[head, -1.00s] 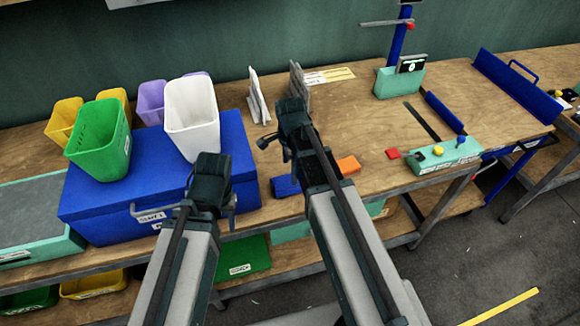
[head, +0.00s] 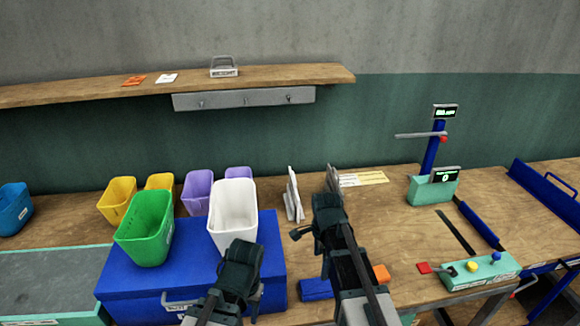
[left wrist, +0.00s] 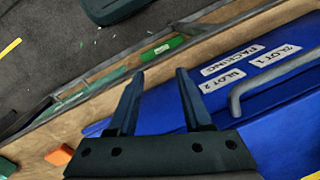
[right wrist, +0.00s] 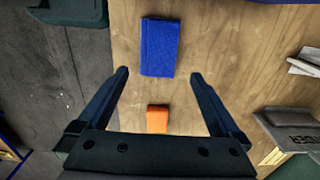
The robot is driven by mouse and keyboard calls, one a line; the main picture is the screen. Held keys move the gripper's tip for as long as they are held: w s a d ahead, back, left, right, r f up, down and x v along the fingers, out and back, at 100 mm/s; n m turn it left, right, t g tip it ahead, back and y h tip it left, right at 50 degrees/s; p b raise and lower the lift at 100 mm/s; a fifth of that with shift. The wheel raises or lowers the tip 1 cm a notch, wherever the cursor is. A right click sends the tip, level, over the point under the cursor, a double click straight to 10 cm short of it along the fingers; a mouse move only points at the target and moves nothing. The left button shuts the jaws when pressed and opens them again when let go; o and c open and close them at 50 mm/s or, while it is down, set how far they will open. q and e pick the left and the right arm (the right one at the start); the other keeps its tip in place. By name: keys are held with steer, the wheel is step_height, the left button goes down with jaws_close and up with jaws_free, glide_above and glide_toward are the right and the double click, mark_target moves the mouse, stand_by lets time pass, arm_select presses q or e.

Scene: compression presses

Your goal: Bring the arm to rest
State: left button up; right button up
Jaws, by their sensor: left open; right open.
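My left gripper (head: 237,270) is in front of the blue box (head: 130,280). In the left wrist view its two fingers (left wrist: 157,90) are apart with nothing between them, beside the box's labelled face and grey handle (left wrist: 240,90). My right gripper (head: 322,215) is over the bench, right of the blue box. In the right wrist view its fingers (right wrist: 158,80) are spread and empty. There an orange block (right wrist: 157,118) appears between the fingers, and a blue block (right wrist: 160,47) lies beyond the fingertips. Both arms reach forward from the bottom of the head view.
Green (head: 146,230) and white (head: 233,215) bins stand on the blue box, close to my arms. Yellow and purple bins stand behind. White card stands (head: 293,195) are behind the right gripper. A press (head: 433,185) and a button panel (head: 480,272) are at right. A wall shelf (head: 120,90) hangs above.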

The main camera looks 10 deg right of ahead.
steer(key=s+n, duration=0.8)
steer(key=n, duration=0.9)
steer(key=s+a+n+h, duration=0.1)
steer(key=s+a+n, duration=0.3)
steer(key=a, duration=0.6)
steer(key=shift+s+a, duration=0.2)
steer(key=shift+s, duration=0.95)
steer(key=shift+r, duration=0.1)
